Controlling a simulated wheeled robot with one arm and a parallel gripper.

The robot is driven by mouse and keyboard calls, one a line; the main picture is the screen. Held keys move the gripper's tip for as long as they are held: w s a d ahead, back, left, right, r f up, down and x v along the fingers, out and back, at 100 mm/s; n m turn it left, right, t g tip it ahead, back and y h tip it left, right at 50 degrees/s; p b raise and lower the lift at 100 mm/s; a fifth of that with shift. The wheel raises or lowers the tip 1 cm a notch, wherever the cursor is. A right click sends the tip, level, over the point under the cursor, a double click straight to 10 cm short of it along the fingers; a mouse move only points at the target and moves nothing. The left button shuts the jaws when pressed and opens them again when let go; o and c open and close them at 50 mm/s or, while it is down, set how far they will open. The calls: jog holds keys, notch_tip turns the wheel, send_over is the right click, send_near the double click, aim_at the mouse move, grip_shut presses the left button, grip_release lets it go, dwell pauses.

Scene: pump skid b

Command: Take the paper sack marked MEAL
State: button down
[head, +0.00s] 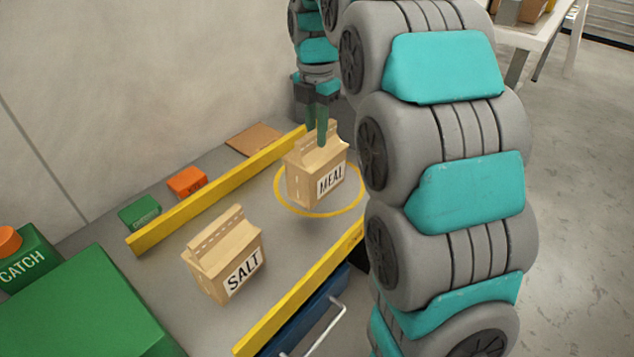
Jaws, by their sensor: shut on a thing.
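The paper sack marked MEAL (310,182) is a tan folded-top bag with a white label, upright in the head view. It is over the yellow ring drawn on the grey bench, and a shadow shows below it, apart from its base. My gripper (322,135) comes from above and is shut on the sack's folded top. The far finger is partly hidden by the near one and the sack. A similar sack marked SALT (226,262) stands on the bench nearer the camera, to the left.
Yellow rails run along the bench's back (215,195) and front (300,295). Behind the back rail are a green box (140,212), an orange box (187,182) and a brown flat piece (254,140). A large green box (85,310) marks the lower left. A blue drawer (310,315) has a metal handle.

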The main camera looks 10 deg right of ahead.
jog(key=shift+r+p, duration=0.9)
jog(key=shift+r, duration=1.3)
jog(key=shift+s, duration=0.1)
